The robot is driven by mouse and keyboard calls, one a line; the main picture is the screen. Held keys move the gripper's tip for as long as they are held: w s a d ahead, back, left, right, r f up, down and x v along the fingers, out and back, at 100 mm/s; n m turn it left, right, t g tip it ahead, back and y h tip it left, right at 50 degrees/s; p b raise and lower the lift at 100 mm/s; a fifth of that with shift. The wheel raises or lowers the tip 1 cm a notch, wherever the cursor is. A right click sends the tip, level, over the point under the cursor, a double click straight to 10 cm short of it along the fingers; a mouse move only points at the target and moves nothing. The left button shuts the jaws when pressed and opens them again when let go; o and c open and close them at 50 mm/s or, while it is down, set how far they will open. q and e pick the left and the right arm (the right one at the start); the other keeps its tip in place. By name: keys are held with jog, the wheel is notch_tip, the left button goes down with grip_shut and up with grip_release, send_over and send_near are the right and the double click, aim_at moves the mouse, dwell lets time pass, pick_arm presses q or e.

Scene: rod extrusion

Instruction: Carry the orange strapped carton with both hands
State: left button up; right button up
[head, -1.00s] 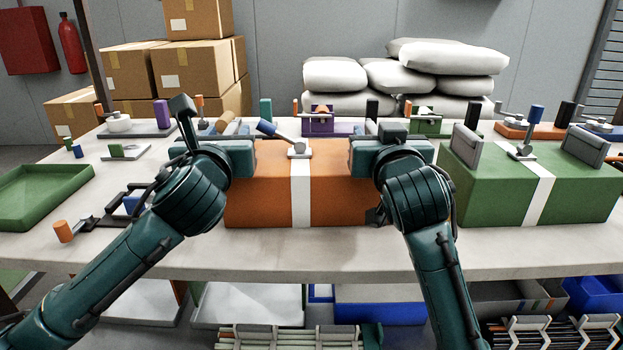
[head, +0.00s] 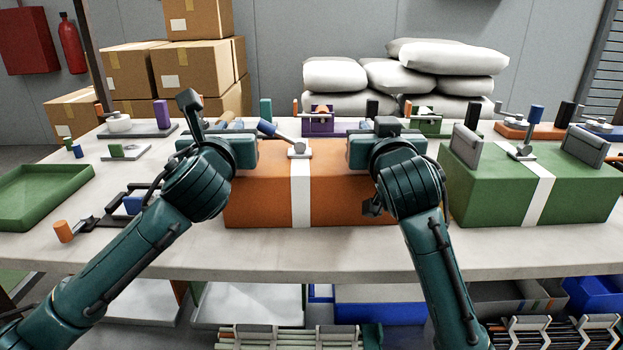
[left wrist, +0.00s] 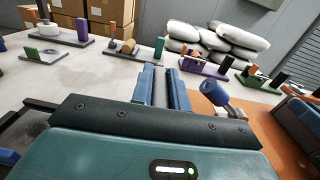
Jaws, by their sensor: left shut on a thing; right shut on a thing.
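The orange carton (head: 262,190) with a white strap (head: 301,190) sits on the table in front of me, with a blue-knobbed lever (head: 283,140) on top. My left gripper (head: 246,148) is at the carton's left end and my right gripper (head: 358,150) at its right end. In the left wrist view my left gripper's blue-grey fingers (left wrist: 166,88) reach forward beside the orange carton top (left wrist: 268,135).
A green strapped carton (head: 490,190) stands close on the right. A green tray (head: 40,195) and small fixtures lie at left. More fixtures line the table's back. The table's front strip (head: 310,255) is clear. A shelf with bins is below.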

pick_arm(q)
grip_shut()
pick_arm(e)
grip_shut()
pick_arm(q)
jog(key=shift+r, duration=0.2)
pick_arm(e)
jog(key=shift+r, duration=0.15)
